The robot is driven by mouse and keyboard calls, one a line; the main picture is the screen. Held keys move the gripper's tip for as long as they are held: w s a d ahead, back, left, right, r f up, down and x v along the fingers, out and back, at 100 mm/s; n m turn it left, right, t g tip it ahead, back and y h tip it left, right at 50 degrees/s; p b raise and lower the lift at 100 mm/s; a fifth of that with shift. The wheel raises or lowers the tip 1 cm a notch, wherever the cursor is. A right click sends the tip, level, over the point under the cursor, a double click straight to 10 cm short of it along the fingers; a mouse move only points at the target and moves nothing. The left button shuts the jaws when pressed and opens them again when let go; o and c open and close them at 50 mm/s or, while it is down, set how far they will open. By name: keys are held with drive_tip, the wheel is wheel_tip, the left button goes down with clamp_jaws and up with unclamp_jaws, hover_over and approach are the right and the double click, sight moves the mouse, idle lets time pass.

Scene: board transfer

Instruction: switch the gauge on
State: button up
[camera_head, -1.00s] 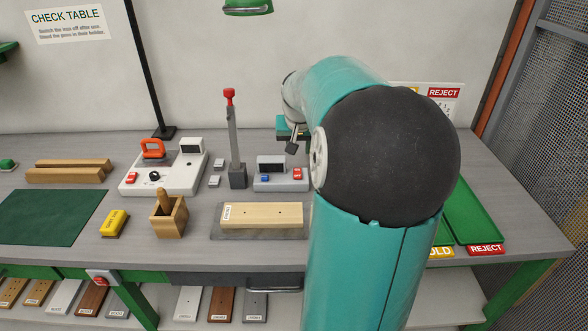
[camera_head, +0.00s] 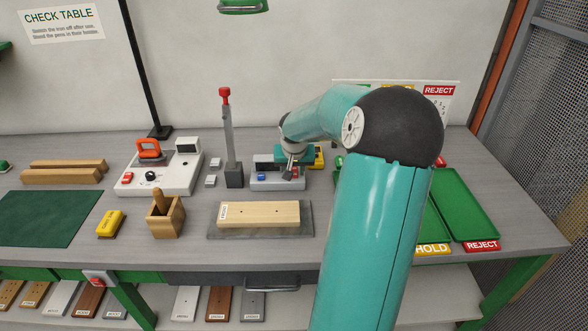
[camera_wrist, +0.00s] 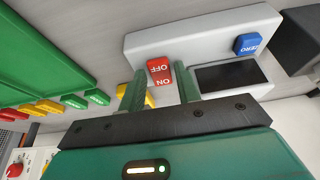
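The gauge (camera_head: 262,185) is a light grey box on the table, right of the upright post. In the wrist view the gauge (camera_wrist: 150,45) shows a dark screen (camera_wrist: 225,76), a blue ZERO button (camera_wrist: 252,43) and a red rocker switch (camera_wrist: 158,72) marked ON and OFF. My gripper (camera_head: 290,173) is over the right end of the gauge and partly hides it. In the wrist view my gripper (camera_wrist: 161,80) has its two green fingers apart, with the red switch showing between them. Nothing is held. Contact with the switch cannot be told.
The post (camera_head: 230,135) with a red top stands just left of the gauge. A wooden board (camera_head: 258,214) lies on a grey plate in front. Green trays (camera_head: 466,205) are at the right. A yellow item (camera_head: 318,157) is behind my gripper.

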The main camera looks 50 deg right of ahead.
drive_tip(key=shift+c, duration=0.2)
drive_tip(key=c, duration=0.7)
drive_tip(key=shift+o, duration=0.2)
drive_tip(key=shift+w+d+r+g+y, duration=0.15)
drive_tip(key=shift+g+y, duration=0.25)
drive_tip(key=shift+w+d+r+g+y, duration=0.1)
drive_tip(key=shift+d+g+y, duration=0.05)
drive_tip(key=shift+g+y, duration=0.3)
drive_tip(key=shift+w+d+g+y, duration=0.1)
drive_tip(key=shift+g+y, duration=0.25)
drive_tip(key=shift+y, duration=0.2)
drive_tip(key=o, duration=0.7)
wheel_tip(320, 180, up, 14)
drive_tip(key=shift+s+a, duration=0.3)
